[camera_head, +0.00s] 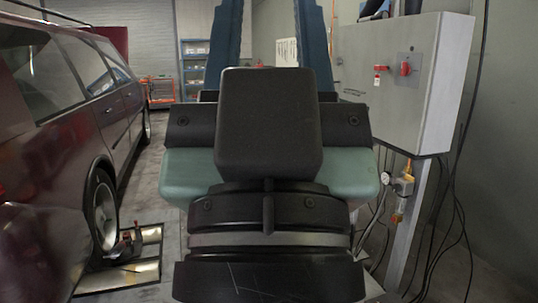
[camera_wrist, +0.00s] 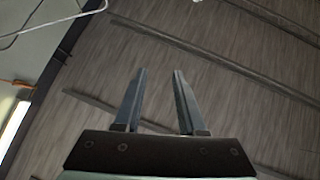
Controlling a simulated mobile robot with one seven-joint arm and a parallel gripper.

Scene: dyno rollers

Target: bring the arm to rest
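My gripper (camera_wrist: 158,75) shows in the wrist view with its two fingers apart and nothing between them. Behind the fingers is a ribbed, grey-brown panelled surface, with no object near the fingertips. In the head view my own arm fills the middle, with dark and pale green links close to the camera.
A dark red car (camera_head: 75,110) stands at the left, its wheel (camera_head: 104,212) near a metal plate (camera_head: 140,268) on the floor. A grey electrical cabinet (camera_head: 395,85) with red switches is at the right, with hanging cables (camera_head: 447,230). Shelves (camera_head: 195,70) stand at the back.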

